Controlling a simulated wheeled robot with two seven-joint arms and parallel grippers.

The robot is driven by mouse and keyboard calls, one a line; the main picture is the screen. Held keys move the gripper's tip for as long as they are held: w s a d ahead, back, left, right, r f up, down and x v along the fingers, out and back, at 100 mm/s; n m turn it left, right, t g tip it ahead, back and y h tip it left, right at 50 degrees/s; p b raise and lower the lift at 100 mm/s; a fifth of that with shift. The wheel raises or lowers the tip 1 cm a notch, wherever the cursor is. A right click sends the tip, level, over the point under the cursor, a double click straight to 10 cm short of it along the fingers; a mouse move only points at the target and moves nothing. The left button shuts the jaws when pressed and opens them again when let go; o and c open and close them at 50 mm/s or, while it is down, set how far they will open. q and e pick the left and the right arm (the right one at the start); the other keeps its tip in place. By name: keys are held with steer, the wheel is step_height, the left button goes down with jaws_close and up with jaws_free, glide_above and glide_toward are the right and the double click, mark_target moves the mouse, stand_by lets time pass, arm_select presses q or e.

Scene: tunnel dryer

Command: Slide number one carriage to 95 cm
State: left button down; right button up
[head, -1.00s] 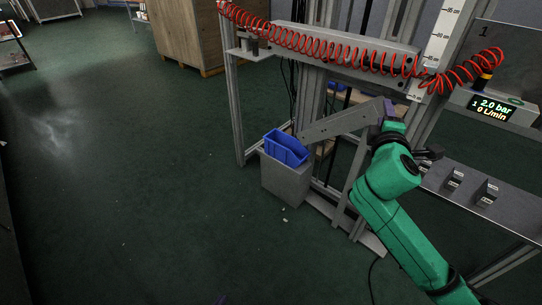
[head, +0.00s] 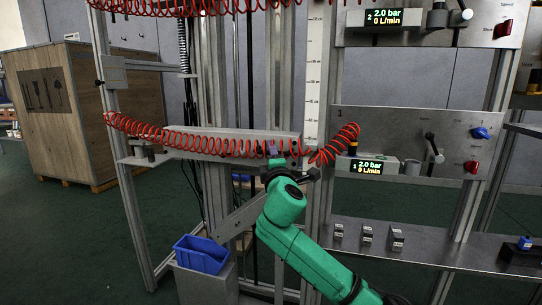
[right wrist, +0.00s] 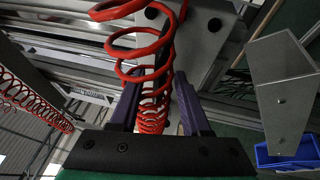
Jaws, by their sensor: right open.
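The number one carriage (head: 215,143) is a grey horizontal beam on the upright posts, with a red coiled hose along it. A white vertical scale (head: 314,75) stands just right of its end; its figures are too small to read now. My right gripper (head: 275,150) is at the right end of the beam, its purple fingers partly hidden by my green arm. In the right wrist view the fingers (right wrist: 158,108) are apart, and the red coiled hose (right wrist: 150,60) shows between and beyond them. I cannot tell whether they touch anything. My left gripper is not in view.
A panel marked 1 (head: 400,130) with a display (head: 366,167), lever and knobs is at the right. Another coiled hose (head: 190,8) hangs above. A blue bin (head: 201,255) stands low on a grey box. A wooden crate (head: 62,110) is at the left.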

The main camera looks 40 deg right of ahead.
steer(key=shift+w+d+r, duration=0.1)
steer(key=shift+w+d, duration=0.1)
steer(key=shift+w, duration=0.1)
jaws_close()
stand_by(1.2)
